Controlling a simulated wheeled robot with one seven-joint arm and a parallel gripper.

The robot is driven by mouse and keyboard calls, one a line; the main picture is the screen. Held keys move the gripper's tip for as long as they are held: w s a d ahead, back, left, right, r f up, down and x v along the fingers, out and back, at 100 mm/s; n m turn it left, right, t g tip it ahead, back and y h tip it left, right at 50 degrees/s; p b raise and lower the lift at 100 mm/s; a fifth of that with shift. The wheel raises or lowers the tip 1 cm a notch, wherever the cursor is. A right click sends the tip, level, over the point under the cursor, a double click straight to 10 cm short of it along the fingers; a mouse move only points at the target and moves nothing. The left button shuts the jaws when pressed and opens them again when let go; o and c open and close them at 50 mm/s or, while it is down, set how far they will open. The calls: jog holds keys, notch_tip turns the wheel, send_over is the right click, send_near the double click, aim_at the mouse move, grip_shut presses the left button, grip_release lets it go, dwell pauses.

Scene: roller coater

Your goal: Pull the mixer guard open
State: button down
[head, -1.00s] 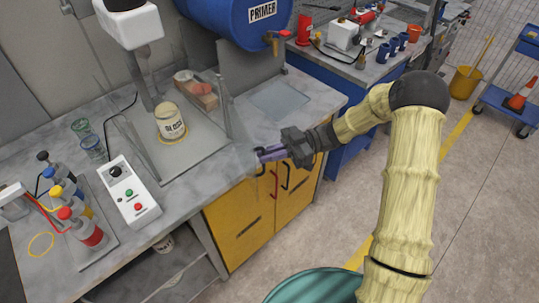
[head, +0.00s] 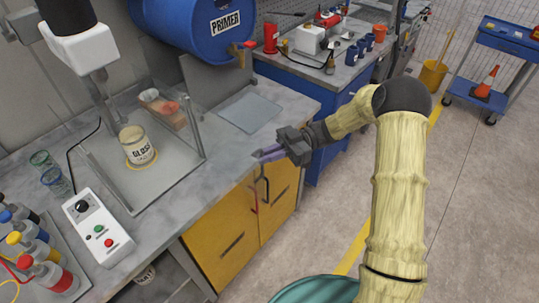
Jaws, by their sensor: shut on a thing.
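The mixer has a black and white head (head: 85,48) over a can labelled GLOSS (head: 137,146), which stands on a grey base plate. A clear upright panel edge shows at the right of that plate. The mixer guard is see-through and hard to trace; a dark and red handle-like part (head: 265,188) hangs just below my fingers, in front of the yellow cupboard. My gripper (head: 259,154) is at the bench's front edge, right of the can, with its purple fingers closed. The fingers appear to hold the guard at this part; the exact contact is too small to see.
A control box (head: 98,228) with knob and buttons and several bottles stand at the bench's left. A blue PRIMER drum (head: 200,28) is behind. A teal round thing (head: 315,290) is at the bottom edge.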

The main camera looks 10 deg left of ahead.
jog(key=shift+w+a+r, duration=0.15)
jog(key=shift+a+r, duration=0.15)
jog(key=shift+a, duration=0.1)
jog(key=c, duration=1.9)
grip_release()
jog(key=o, duration=0.4)
jog(key=shift+w+a+f, duration=0.1)
jog(key=shift+a+f, duration=0.1)
jog(key=shift+a, duration=0.1)
jog(key=shift+d, duration=0.3)
jog(key=shift+w+f, duration=0.1)
jog(key=shift+w, duration=0.1)
jog(key=b+v, duration=0.3)
jog(key=v, duration=1.4)
jog(key=shift+d+b, duration=0.2)
jog(key=shift+b, duration=0.15)
